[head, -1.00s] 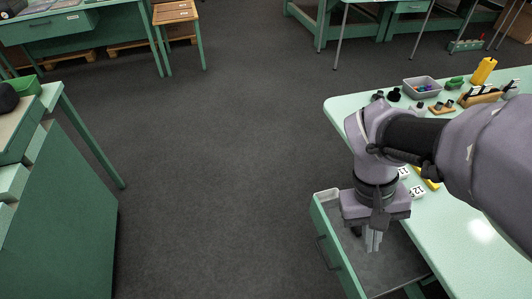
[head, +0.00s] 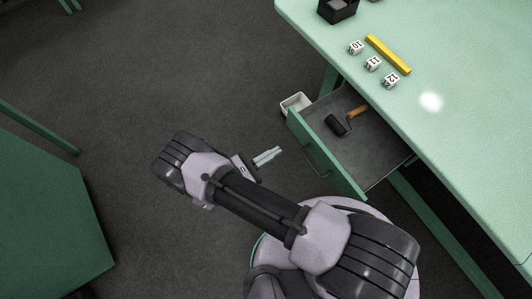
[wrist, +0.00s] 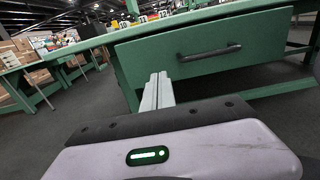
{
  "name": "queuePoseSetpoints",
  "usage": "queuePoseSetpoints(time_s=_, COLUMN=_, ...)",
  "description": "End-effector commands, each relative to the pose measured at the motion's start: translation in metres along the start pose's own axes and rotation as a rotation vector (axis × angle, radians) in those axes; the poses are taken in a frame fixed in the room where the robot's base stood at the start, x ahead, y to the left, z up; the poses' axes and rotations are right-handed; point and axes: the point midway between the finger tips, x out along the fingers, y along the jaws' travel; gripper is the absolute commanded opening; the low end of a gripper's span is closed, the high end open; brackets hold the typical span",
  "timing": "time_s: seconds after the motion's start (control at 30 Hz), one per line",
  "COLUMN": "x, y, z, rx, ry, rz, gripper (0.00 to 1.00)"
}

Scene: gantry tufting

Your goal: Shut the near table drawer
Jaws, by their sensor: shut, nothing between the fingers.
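The near table drawer (head: 325,156) is pulled out from under the pale green table (head: 455,100). It has a green front with a dark bar handle (wrist: 209,52), and its grey inside holds a dark-headed mallet (head: 338,124) with a wooden handle. My gripper (head: 279,150) is outside the drawer, to the left of its front in the head view, with its fingers together and empty. In the wrist view, the fingers (wrist: 157,80) point toward the left part of the drawer front. I cannot tell whether they touch it.
A white bin (head: 296,103) stands by the drawer's far corner. Several numbered white blocks (head: 372,64), a yellow bar (head: 388,54) and a black box (head: 338,10) are on the table. A green cabinet (head: 45,215) stands at left, with open floor between.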

Motion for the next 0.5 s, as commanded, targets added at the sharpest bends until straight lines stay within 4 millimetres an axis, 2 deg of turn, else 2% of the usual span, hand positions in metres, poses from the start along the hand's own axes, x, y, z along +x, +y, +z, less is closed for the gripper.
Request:
queuePoseSetpoints(time_s=0.1, x=0.026, y=-0.001, z=-0.001, rx=-0.001, ry=0.0, rz=-0.005, gripper=0.0)
queuePoseSetpoints(time_s=0.3, x=0.065, y=-0.001, z=-0.002, rx=0.0, ry=0.001, rz=-0.004, gripper=0.0)
queuePoseSetpoints(time_s=0.5, x=0.084, y=-0.001, z=-0.001, rx=0.001, ry=0.001, rz=-0.002, gripper=0.0)
